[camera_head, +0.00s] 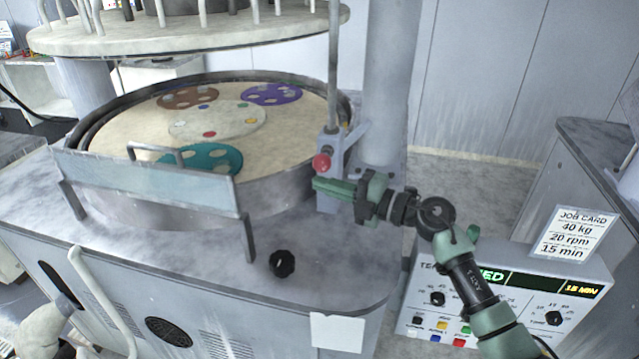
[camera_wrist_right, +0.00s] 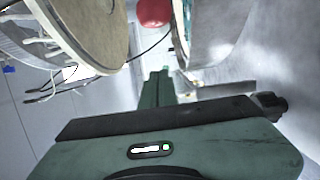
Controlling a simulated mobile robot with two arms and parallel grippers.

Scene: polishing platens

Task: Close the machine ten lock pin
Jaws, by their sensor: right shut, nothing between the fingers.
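The lock pin, with its red ball knob (camera_head: 322,162), sits at a grey bracket (camera_head: 350,140) on the right side of the round polishing machine. The red knob also shows at the top of the right wrist view (camera_wrist_right: 154,12). My right gripper (camera_head: 318,186) is shut and empty, its green fingers pointing left just below the red knob and in front of the grey block under it. In the wrist view its fingers (camera_wrist_right: 157,85) point toward the knob. I cannot tell whether they touch the block. My left gripper is not in view.
The lower platen (camera_head: 120,135) carries coloured carrier discs, with the upper platen (camera_head: 190,42) raised above it. A clear guard (camera_head: 145,180) stands at the front. A black knob (camera_head: 282,263) is on the deck. A control panel (camera_head: 500,300) with a job card (camera_head: 570,234) stands at right.

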